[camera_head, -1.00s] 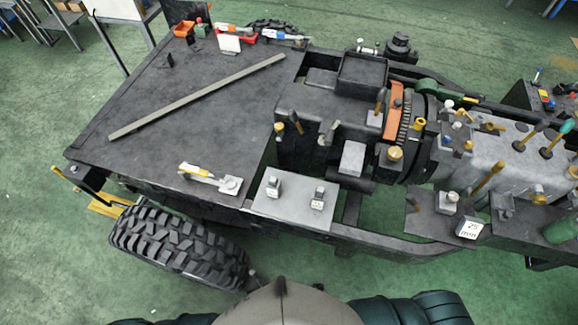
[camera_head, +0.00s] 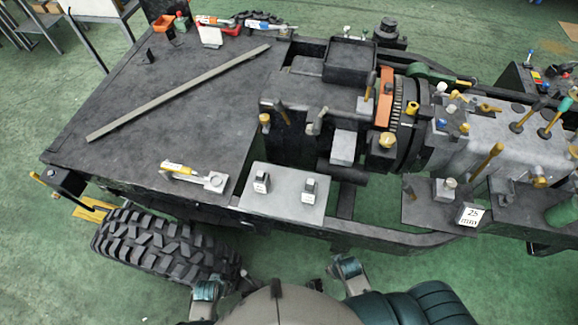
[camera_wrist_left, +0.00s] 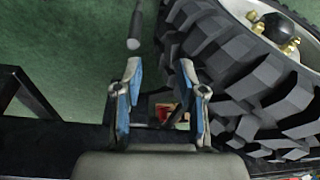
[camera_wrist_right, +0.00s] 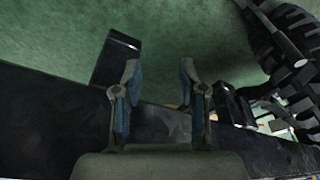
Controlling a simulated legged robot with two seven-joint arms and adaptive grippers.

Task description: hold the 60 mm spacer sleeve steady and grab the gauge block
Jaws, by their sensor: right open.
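Two small metal pieces with white labels stand apart on a pale plate (camera_head: 284,207): a left piece (camera_head: 261,183) and a right piece (camera_head: 309,190). Their labels are too small to read, so I cannot tell which is the 60 mm spacer sleeve. A block labelled 25 mm (camera_head: 470,215), possibly the gauge block, sits farther right on a dark ledge. My left gripper (camera_wrist_left: 160,72) is open and empty, low beside the big tyre. My right gripper (camera_wrist_right: 158,72) is open and empty. In the head view both show at the bottom edge, short of the plate.
The big tyre (camera_head: 160,245) stands below the dark deck (camera_head: 170,125). A long grey bar (camera_head: 180,92) and a yellow-and-white tool (camera_head: 190,173) lie on the deck. Upright handles and knobs crowd the machinery at the right. Green floor is open in front of the chassis.

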